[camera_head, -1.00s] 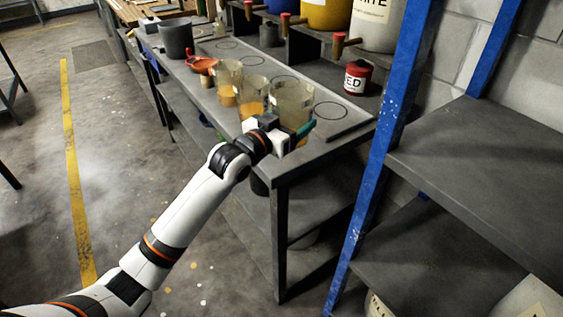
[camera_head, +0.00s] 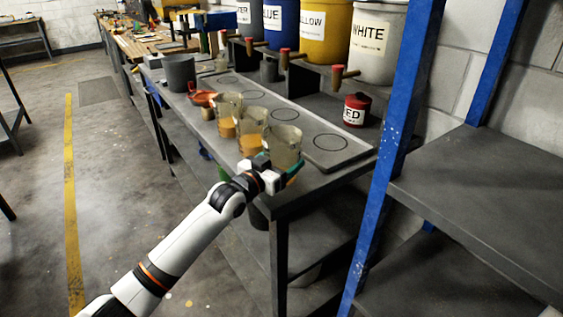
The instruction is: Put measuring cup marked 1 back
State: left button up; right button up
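Three clear measuring cups with amber contents stand in a row along the grey bench (camera_head: 300,192): a far cup (camera_head: 228,108), a middle cup (camera_head: 252,128) and a near cup (camera_head: 287,145). No number can be read on any of them. My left gripper (camera_head: 282,170), with teal fingertips, is at the lower part of the near cup and appears shut on it. The near cup is close to the bench's front edge; whether its base touches the bench is hidden by the gripper. My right gripper is out of view.
A grey tray (camera_head: 352,152) with several drawn circles lies behind the cups; the near circles are bare. A red can (camera_head: 355,109), an orange-red funnel-like item (camera_head: 203,98) and a dark grey pot (camera_head: 180,73) stand nearby. A blue post (camera_head: 392,140) rises right of the bench.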

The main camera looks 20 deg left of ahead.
pick_arm(q)
jog(key=shift+f, duration=0.2)
jog(key=o, duration=1.2)
jog(key=shift+r, duration=0.1)
jog(key=v, duration=1.2)
